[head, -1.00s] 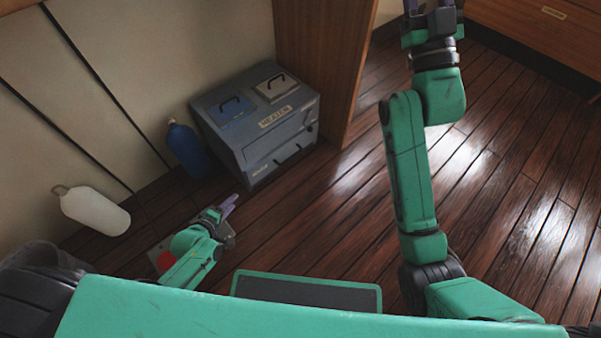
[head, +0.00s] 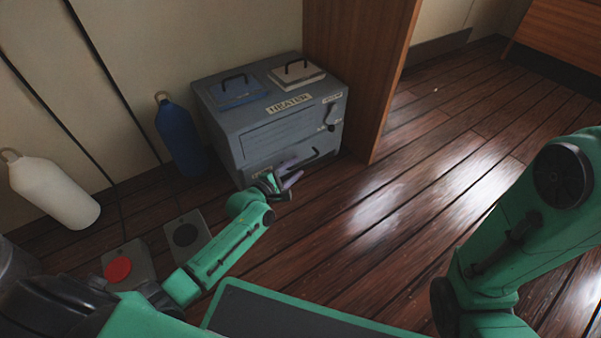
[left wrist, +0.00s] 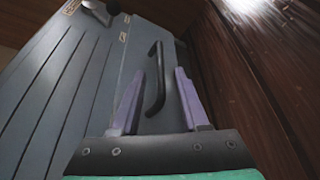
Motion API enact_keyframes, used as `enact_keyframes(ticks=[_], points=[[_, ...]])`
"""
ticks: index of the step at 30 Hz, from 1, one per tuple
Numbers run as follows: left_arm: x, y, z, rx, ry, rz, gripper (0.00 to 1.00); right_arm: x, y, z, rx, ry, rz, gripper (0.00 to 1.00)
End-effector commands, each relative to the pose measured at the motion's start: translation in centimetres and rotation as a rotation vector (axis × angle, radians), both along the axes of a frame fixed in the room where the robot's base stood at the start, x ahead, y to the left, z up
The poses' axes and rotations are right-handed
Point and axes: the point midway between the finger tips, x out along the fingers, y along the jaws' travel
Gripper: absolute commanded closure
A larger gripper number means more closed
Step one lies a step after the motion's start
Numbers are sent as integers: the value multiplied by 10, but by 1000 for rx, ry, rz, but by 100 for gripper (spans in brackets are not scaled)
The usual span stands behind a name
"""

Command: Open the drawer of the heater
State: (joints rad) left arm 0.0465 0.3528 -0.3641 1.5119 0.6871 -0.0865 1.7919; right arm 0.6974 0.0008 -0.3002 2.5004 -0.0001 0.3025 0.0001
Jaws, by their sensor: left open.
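The heater (head: 275,135) is a grey-blue box standing on the floor against the wall, with a label on its sloped front. Its lower front has a drawer with a black bar handle (head: 318,158), which also shows in the left wrist view (left wrist: 155,82). The drawer looks shut. My left gripper (head: 290,175) is open in front of the lower heater front. In the left wrist view its two purple fingers (left wrist: 158,100) lie on either side of the handle, which shows between them. I cannot tell whether they touch it. My right gripper is out of view.
A blue bottle (head: 180,137) stands left of the heater and a white bottle (head: 52,190) further left. Floor plates with a red button (head: 118,270) and a black button (head: 186,235) lie nearby. A wooden panel (head: 358,80) stands right of the heater. Floor to the right is clear.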

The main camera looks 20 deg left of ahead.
Motion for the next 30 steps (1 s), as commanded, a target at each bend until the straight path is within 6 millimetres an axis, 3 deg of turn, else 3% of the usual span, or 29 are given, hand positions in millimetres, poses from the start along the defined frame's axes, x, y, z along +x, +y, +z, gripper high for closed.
enact_keyframes(ticks=[1, 5, 13, 14, 17, 18, 30], points=[[10, -4, -9, -3, -2, 0, 55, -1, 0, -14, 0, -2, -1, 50], [25, -9, -9, 0, 0, -1, 55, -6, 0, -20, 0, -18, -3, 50], [29, -11, -7, 0, 2, -1, 55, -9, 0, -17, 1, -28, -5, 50], [29, -11, -7, 0, 2, -1, 59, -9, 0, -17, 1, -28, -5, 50], [28, -11, -7, 0, 2, -1, 97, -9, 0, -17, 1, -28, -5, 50], [28, -11, -7, 0, 2, -1, 100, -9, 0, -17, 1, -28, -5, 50], [28, -11, -7, 1, 1, -1, 100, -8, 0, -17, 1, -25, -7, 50]])
